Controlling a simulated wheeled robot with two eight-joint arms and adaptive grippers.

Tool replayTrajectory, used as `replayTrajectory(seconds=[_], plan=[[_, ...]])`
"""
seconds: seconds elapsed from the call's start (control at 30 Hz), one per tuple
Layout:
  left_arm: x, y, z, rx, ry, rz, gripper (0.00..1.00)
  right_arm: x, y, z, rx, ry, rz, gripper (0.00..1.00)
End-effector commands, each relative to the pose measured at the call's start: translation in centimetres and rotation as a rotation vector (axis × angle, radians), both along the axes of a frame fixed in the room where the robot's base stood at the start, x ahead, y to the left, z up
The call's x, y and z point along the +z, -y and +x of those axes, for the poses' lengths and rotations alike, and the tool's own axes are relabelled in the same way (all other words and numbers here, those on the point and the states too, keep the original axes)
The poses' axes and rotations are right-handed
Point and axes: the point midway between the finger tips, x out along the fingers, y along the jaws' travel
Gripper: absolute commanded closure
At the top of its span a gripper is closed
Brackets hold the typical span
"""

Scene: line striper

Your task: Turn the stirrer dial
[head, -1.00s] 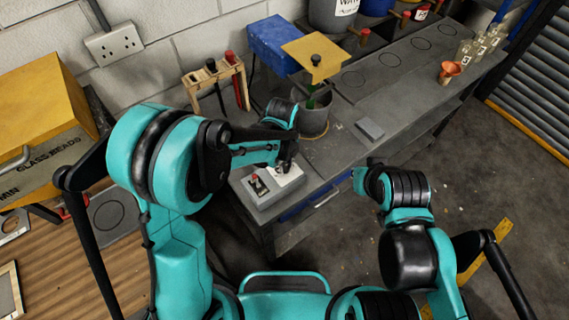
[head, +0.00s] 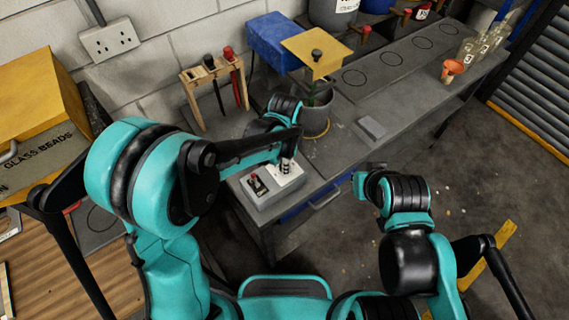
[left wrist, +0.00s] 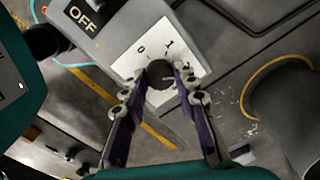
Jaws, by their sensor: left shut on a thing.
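The stirrer dial (left wrist: 160,75) is a dark round knob on a white scale plate (left wrist: 137,53) marked 0 and 1. In the left wrist view my left gripper (left wrist: 162,82) has one finger on each side of the dial and is shut on it. In the head view the grey control box (head: 262,205) sits at the bench's near end, and my left gripper (head: 286,165) comes down on the white plate, hiding the dial. My right gripper (head: 361,180) hangs off the bench's front side; its fingers are too unclear to read.
A grey pot (head: 315,118) stands just behind, below a yellow plate (head: 317,52). A tool rack (head: 196,103) stands by the wall. A small grey block (head: 371,128) lies to the right.

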Motion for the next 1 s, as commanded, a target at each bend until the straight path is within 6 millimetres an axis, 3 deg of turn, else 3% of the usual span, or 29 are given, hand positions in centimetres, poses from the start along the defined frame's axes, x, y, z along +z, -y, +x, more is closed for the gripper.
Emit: replayTrajectory(seconds=[1.0], plan=[[0.0, 0.1, 0.1, 0.964, 0.001, 0.0, 1.0, -2.0, 0.0, 0.0, 0.0, 0.0, 0.0, 1.0]])
